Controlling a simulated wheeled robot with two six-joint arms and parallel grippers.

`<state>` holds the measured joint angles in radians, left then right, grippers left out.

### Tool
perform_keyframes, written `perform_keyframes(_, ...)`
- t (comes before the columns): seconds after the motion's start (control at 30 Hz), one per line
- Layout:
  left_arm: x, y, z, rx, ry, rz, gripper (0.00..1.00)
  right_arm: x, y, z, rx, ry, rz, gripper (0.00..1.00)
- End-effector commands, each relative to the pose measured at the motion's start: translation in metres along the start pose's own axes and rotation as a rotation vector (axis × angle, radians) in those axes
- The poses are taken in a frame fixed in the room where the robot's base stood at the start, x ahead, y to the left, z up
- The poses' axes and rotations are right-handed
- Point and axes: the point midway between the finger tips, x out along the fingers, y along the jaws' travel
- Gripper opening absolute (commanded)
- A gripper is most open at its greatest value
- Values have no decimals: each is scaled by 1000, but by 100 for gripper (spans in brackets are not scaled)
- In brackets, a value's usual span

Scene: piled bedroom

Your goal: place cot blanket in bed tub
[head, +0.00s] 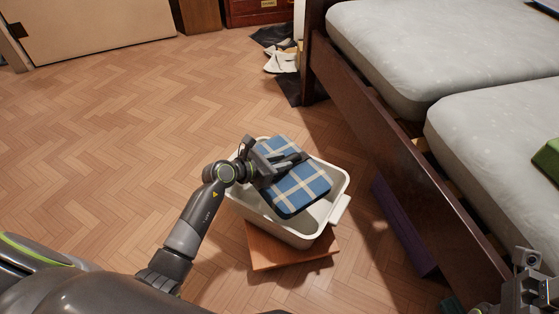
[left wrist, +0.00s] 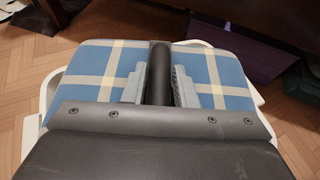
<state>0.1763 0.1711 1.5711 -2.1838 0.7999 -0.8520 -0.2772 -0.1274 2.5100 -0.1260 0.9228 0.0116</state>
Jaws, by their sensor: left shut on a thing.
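The cot blanket (head: 302,192) is a folded blue plaid block with cream stripes. My left gripper (head: 283,166) is shut on it and holds it tilted over the opening of the white bed tub (head: 272,223). In the left wrist view the blanket (left wrist: 95,62) shows on both sides of the gripper (left wrist: 159,95), with the tub's white rim (left wrist: 32,132) below and around it. Whether the blanket touches the tub's inside is hidden. My right gripper (head: 528,285) is at the lower right, away from the tub; its fingers do not show clearly.
The tub stands on a low wooden stool or board (head: 280,250). A bed with a dark wooden side rail (head: 400,150) and pale mattresses (head: 440,50) is at the right. A purple box (head: 402,228) lies beside the rail. Dark and white cloths (head: 282,60) lie on the floor. The floor at left is clear.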

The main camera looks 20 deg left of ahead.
Motion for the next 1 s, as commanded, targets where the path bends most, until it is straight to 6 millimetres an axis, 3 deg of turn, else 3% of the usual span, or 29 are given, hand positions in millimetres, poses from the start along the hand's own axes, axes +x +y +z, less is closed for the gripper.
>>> perform_keyframes(0.1, 0, 0, 0, 0, -3, 0, 0, 0, 0, 0, -4, 0, 8, 57)
perform_keyframes(0.13, 0, 0, -1, 0, 0, 0, 27, 0, 0, 0, -4, 0, 10, 57)
perform_keyframes(0.3, 0, 0, -1, -1, 0, 0, 47, 0, 1, 0, -6, 0, 18, 57)
perform_keyframes(0.57, 0, 0, 0, 0, 0, 0, 47, 1, 1, 0, -5, 1, 17, 57)
perform_keyframes(0.73, -6, 0, 14, 1, -1, 1, 47, 10, 1, 0, 3, 2, 14, 57)
perform_keyframes(1.0, -66, 1, 13, 1, 4, 2, 47, 30, 3, -1, 38, -24, -23, 57)
